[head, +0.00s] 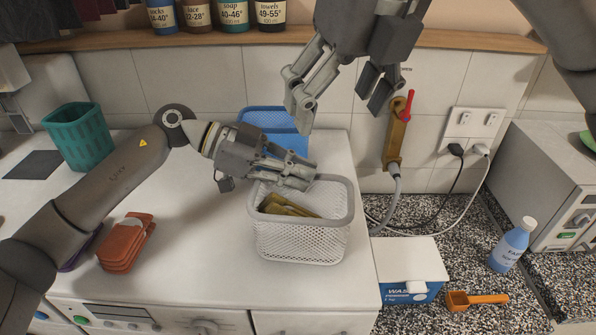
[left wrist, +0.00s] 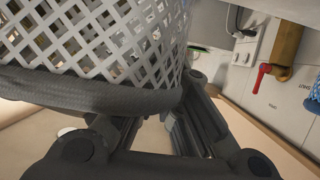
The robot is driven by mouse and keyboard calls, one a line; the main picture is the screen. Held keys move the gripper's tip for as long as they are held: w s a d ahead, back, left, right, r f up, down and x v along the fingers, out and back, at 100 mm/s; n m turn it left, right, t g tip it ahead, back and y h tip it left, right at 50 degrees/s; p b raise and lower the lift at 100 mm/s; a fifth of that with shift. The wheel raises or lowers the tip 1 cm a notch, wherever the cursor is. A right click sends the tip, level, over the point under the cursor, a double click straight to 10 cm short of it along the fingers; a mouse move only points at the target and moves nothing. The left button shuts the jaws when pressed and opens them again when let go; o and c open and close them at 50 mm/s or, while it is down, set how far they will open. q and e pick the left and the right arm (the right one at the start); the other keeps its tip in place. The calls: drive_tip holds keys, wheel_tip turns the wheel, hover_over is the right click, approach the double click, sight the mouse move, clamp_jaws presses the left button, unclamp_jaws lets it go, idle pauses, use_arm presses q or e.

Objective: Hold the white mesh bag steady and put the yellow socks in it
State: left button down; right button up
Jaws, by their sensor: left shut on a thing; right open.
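The white mesh bag (head: 300,240) looks like an upright, open-topped lattice basket with a thick grey rim, on the white worktop. My left gripper (head: 297,174) is shut on its far rim. In the left wrist view the bag (left wrist: 95,40) fills the upper left, its rim at the fingers (left wrist: 150,125). The yellow socks (head: 284,206), a dull olive-yellow bundle, lie inside the bag, partly hidden by its wall and rim. My right gripper (head: 340,112) is open and empty, above and behind the bag.
A blue basket (head: 272,122) stands just behind the bag. A teal basket (head: 78,138) and a rust-red folded stack (head: 126,243) are to the left. A tap (head: 398,135) with a red handle is on the wall. A washing box (head: 408,290) and blue bottle (head: 512,246) stand right.

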use_arm(q)
drive_tip(key=shift+f, duration=0.15)
drive_tip(key=c, duration=1.5)
unclamp_jaws()
drive_tip(key=shift+c, duration=0.2)
